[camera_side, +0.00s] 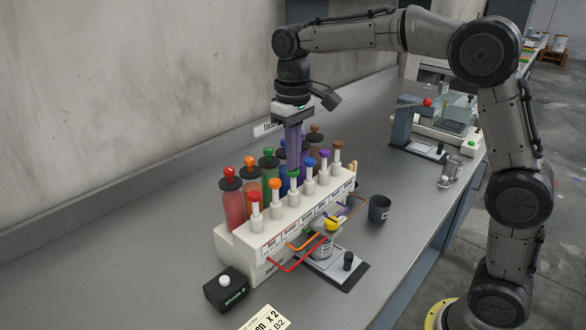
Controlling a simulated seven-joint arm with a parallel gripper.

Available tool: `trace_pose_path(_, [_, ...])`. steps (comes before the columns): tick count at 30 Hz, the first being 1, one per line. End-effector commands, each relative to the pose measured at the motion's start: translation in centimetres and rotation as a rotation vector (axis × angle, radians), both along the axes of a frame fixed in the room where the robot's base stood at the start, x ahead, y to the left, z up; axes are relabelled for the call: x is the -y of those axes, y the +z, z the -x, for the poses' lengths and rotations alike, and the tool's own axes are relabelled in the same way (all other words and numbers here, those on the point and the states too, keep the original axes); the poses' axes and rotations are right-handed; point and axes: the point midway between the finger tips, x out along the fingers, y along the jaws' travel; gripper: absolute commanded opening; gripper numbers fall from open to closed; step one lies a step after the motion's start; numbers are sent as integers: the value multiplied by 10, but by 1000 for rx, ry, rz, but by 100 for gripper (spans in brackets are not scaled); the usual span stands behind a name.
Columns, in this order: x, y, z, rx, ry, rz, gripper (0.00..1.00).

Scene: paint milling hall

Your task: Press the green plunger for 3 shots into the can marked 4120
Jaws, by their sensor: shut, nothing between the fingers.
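My gripper (294,165) points straight down over the white dispenser rack (238,245), shut and empty. Its tips are at or just above the green plunger (293,175) in the front row; I cannot tell whether they touch. The green bottle (272,171) stands behind, partly hidden. A dark grey can (379,209) stands to the right of the rack.
Red (255,197), orange, blue, purple and brown plungers stand close beside the green one. A black box (226,290) with a white button seems to read "Shots 0". A paper note (266,318) lies in front. A press-like device (425,130) stands at the back right.

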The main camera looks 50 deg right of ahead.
Motion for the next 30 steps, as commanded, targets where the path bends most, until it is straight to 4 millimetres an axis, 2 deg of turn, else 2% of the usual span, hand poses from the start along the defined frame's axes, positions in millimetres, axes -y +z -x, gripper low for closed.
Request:
trace_pose_path(18, [0, -23, 1, -3, 0, 0, 0])
trace_pose_path(26, [0, -23, 0, -3, 0, 0, 0])
trace_pose_path(30, [0, -16, 0, -2, 0, 0, 0])
